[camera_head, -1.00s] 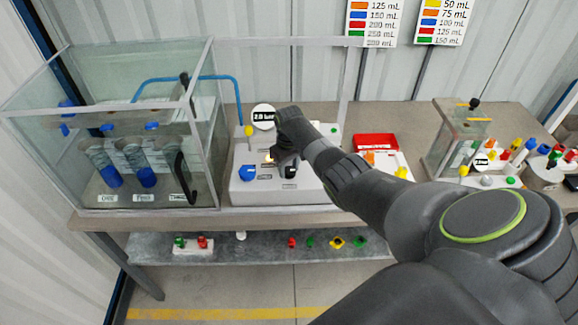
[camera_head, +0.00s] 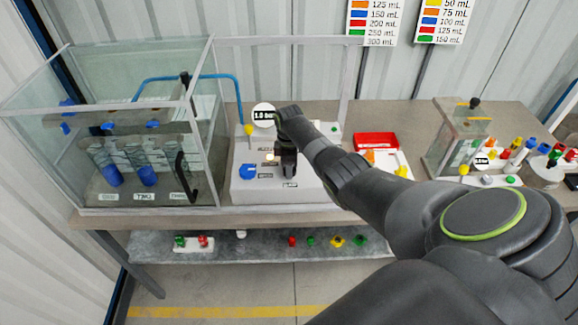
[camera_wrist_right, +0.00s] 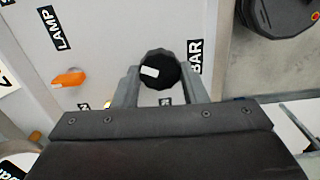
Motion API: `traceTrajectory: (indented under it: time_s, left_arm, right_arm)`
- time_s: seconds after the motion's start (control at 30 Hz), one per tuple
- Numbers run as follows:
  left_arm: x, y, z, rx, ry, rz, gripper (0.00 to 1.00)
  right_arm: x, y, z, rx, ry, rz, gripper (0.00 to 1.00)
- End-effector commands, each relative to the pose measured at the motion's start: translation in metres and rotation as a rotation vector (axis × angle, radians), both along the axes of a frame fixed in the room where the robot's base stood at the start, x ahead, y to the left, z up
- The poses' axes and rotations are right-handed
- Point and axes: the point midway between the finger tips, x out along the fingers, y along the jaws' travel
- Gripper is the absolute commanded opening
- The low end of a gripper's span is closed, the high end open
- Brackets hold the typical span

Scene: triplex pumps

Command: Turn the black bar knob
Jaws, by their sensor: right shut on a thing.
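The black bar knob (camera_wrist_right: 165,62) is a round, faceted knob with a white mark on its top, beside the BAR label (camera_wrist_right: 195,57) in the right wrist view. My right gripper (camera_wrist_right: 162,78) is shut on it, one finger on each side. In the head view my right gripper (camera_head: 288,168) reaches down to the front of the white pump panel (camera_head: 310,188) and mostly hides the knob. The round gauge (camera_head: 263,115) behind it appears to read 1.0 bar. My left gripper is not in view.
A blue knob (camera_head: 248,172) sits left of my gripper on the panel. An orange lamp piece (camera_wrist_right: 69,78) is near the LAMP label. A glass tank (camera_head: 150,65) stands close on the left.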

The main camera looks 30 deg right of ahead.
Motion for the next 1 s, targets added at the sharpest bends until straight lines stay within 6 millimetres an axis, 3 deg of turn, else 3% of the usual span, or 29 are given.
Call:
traceTrajectory:
  time_s: [0.5,1.0]
  left_arm:
    - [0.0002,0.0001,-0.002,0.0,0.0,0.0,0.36]
    - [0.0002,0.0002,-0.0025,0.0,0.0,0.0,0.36]
  right_arm:
    - [0.0007,0.0002,0.0014,0.0,-0.004,0.391,0.16]
    - [0.0007,0.0003,0.0018,0.0,-0.004,0.5,0.16]
